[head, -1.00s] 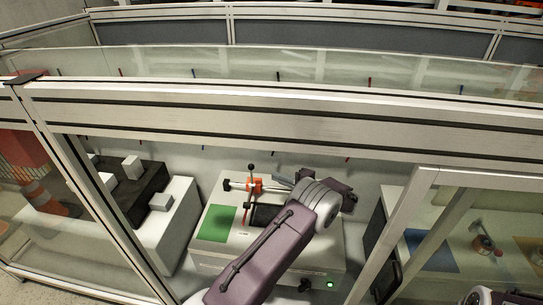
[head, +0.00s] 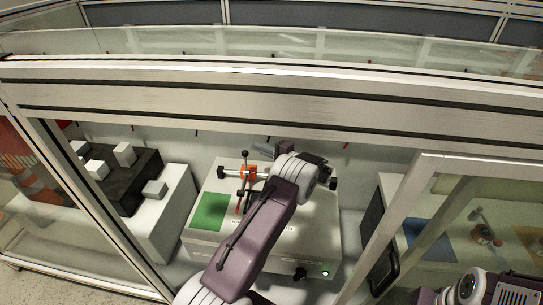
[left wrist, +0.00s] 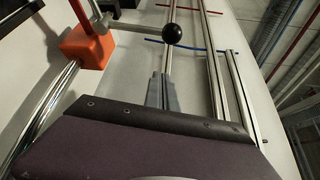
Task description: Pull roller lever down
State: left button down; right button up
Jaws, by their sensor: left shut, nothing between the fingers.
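The roller lever has a black ball knob (head: 244,153) on a thin rod and stands upright from an orange block (head: 249,173) on the machine. In the left wrist view the knob (left wrist: 173,33) is at the top middle and the orange block (left wrist: 88,47) at the upper left, joined by the rod. My left gripper (head: 264,150) is at about knob height, just right of the knob in the head view. Its grey fingers (left wrist: 162,92) are shut and empty, pointing toward the knob, with a small gap visible. My right gripper is not in view.
The orange block sits by a horizontal bar on a white machine box (head: 300,240) with a green panel (head: 209,211).

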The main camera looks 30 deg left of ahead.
pick_arm(q)
jog(key=shift+s+a+r, duration=0.15)
jog(key=shift+s, duration=0.8)
jog(key=shift+s+a+r, duration=0.1)
jog(key=shift+s+r, duration=0.05)
jog(key=shift+s, duration=0.8)
